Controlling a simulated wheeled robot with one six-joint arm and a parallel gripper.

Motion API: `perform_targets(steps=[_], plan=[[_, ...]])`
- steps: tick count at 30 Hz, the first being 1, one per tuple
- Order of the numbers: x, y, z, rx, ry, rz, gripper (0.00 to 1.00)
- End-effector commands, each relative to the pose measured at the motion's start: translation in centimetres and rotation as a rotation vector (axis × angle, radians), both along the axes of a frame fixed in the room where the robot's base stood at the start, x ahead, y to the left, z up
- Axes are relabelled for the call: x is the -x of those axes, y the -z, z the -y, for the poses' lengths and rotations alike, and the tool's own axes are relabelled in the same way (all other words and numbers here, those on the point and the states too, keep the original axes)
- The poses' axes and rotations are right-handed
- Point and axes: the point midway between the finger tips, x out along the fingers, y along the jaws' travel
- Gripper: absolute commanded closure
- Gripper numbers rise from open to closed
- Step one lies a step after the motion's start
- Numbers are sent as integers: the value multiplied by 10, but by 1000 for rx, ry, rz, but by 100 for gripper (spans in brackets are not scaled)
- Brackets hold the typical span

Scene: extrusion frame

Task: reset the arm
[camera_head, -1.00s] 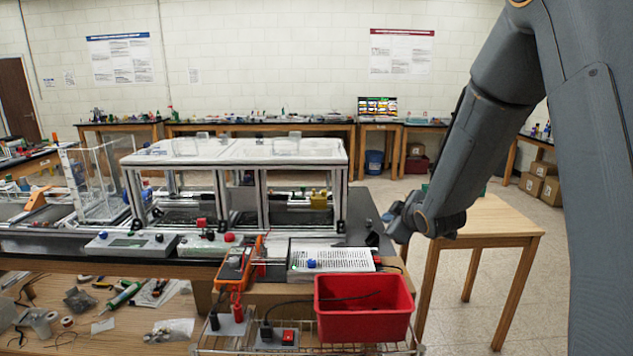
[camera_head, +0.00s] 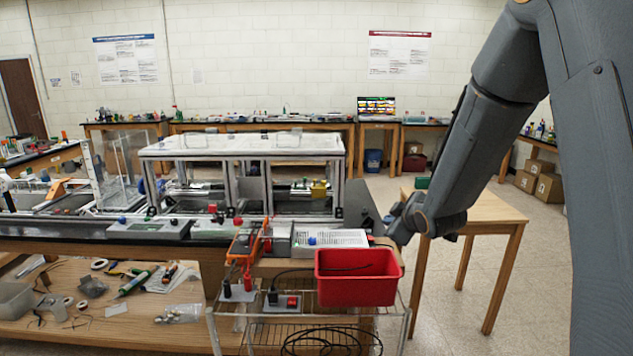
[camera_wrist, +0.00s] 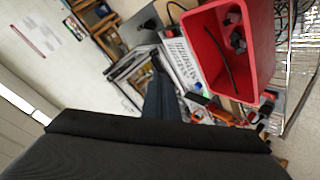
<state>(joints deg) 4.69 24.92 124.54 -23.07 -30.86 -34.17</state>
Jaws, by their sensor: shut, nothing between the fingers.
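My arm comes down from the upper right in the head view, bent at the elbow, with its wrist end (camera_head: 428,215) in front of the wooden table. My gripper (camera_wrist: 158,72) shows in the wrist view as a dark narrow shape beyond the wide black wrist housing. It is shut with nothing held. In the head view the hand's end lies above and right of the red bin (camera_head: 357,280). The bin also shows in the wrist view (camera_wrist: 220,50), with a dark cable and dark items inside.
The extrusion frame (camera_head: 250,153) stands on the dark bench at left. A wooden table (camera_head: 472,220) is behind my arm. A lower shelf (camera_head: 95,328) holds loose tools.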

Motion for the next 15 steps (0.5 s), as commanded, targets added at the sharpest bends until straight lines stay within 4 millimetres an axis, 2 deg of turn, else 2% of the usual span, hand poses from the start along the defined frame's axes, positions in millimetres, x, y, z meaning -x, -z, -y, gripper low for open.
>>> perform_targets(steps=[8, 11, 15], plan=[[31, 33, 7, -66, 110, -135, 100], [50, 50, 9, -102, 171, -206, 100], [85, 77, 12, -162, 278, -325, 100]])
